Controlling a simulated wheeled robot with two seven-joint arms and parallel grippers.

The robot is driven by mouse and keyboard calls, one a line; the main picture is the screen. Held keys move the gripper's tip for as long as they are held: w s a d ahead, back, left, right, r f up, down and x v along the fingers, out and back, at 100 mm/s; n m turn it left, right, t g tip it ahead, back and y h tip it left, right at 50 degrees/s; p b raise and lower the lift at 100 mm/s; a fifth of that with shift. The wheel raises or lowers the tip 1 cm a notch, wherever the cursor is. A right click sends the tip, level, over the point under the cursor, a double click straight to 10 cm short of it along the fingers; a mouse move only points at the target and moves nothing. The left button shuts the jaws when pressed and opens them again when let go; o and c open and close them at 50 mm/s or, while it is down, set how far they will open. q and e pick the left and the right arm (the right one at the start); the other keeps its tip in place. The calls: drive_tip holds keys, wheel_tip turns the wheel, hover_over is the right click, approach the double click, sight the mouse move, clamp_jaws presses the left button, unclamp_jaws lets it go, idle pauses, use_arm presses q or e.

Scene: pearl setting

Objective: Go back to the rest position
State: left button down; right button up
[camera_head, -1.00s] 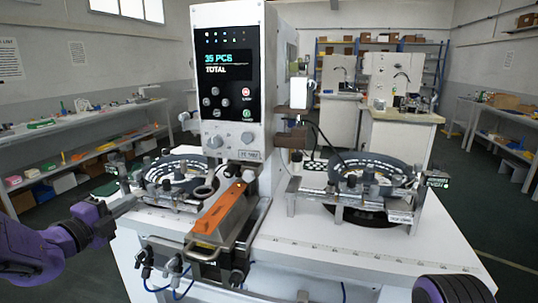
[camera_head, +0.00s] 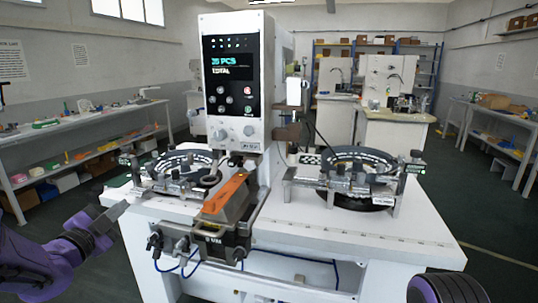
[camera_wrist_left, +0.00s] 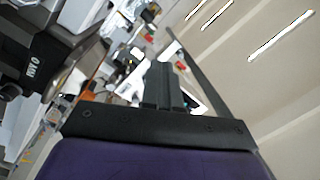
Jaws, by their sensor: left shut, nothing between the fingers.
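My left gripper (camera_head: 118,212) comes in from the left in the head view, in front of the left edge of the white machine table (camera_head: 330,232). Its fingers are shut with nothing between them. It is apart from the machine. In the left wrist view the closed fingers (camera_wrist_left: 163,85) point toward a tilted view of the room. My right gripper does not show; only a purple, ribbed part of my right arm shows at the bottom right of the head view.
On the table stand a white control machine (camera_head: 236,90), a left round feeder (camera_head: 180,172), a right round feeder (camera_head: 352,178) and an orange-topped chute (camera_head: 226,194). A shelf bench (camera_head: 85,140) runs along the left wall. Floor shows on the right.

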use_arm(q)
drive_tip(key=s+d+f+n+g+y+p, duration=0.1)
drive_tip(key=s+f+n+g+y, duration=0.1)
drive_tip(key=s+f+n, duration=0.6)
drive_tip(key=s+f+n+g+y, duration=0.1)
drive_tip(key=f+n+g+y, duration=0.2)
drive_tip(key=f, duration=0.8)
drive_tip(key=s+d+f+n+g+y+p, duration=0.1)
drive_tip(key=s+f+n+g, duration=0.1)
drive_tip(key=s+f+n, duration=0.6)
drive_tip(key=s+d+f+g, duration=0.2)
drive_tip(key=s+f+g, duration=0.2)
drive_tip(key=s+f, duration=0.4)
drive_tip(key=s+d+f+g, duration=0.1)
drive_tip(key=s+f+g, duration=0.3)
drive_tip(key=s, duration=0.9)
wheel_tip(320, 180, down, 4)
drive_tip(key=shift+s+d+r+n+p, duration=0.15)
drive_tip(key=shift+s+d+n+p, duration=0.05)
drive_tip(key=shift+d+n+p, duration=0.2)
